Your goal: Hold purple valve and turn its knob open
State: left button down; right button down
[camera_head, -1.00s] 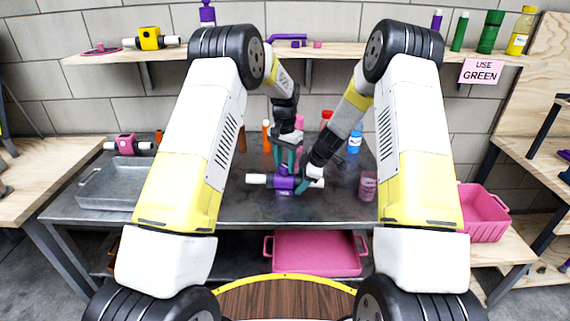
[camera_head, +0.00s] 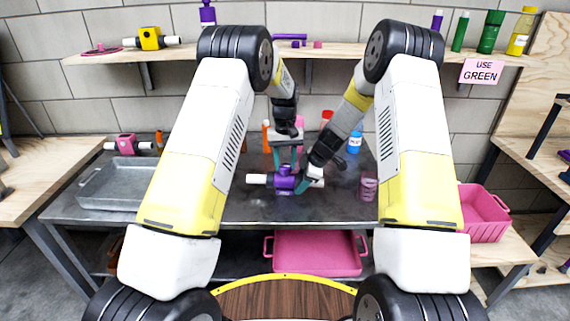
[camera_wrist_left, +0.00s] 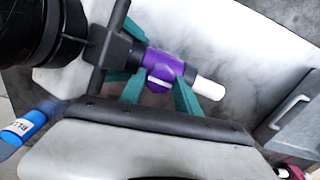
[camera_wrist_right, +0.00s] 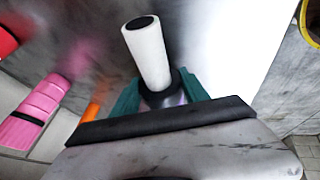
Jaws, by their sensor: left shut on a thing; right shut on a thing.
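The purple valve (camera_head: 284,181) lies across the grey metal table (camera_head: 330,211), with a white pipe end on each side. My left gripper (camera_head: 285,165) points down from above it, teal fingers on either side of its knob. In the left wrist view the fingers (camera_wrist_left: 160,92) flank the purple knob (camera_wrist_left: 158,82), which bears a white mark. My right gripper (camera_head: 308,182) is shut on the valve's right side. In the right wrist view its fingers (camera_wrist_right: 162,98) are around the body near a black collar, below the white pipe end (camera_wrist_right: 147,50). The gripped surfaces are partly hidden.
A metal tray (camera_head: 113,183) and a pink valve (camera_head: 127,144) are at the table's left. Several bottles stand behind the grippers. A pink cup (camera_head: 368,186) stands to the right. The table in front of the valve is clear.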

aim_at(285, 165)
dwell(0.5)
pick_arm(q)
jog(key=c, duration=0.9)
grip_release()
jog(key=shift+o, duration=0.2)
jog(key=shift+r, duration=0.15)
notch_tip(285, 165, up, 12)
pick_arm(e)
jog(key=shift+c, duration=2.4)
grip_release()
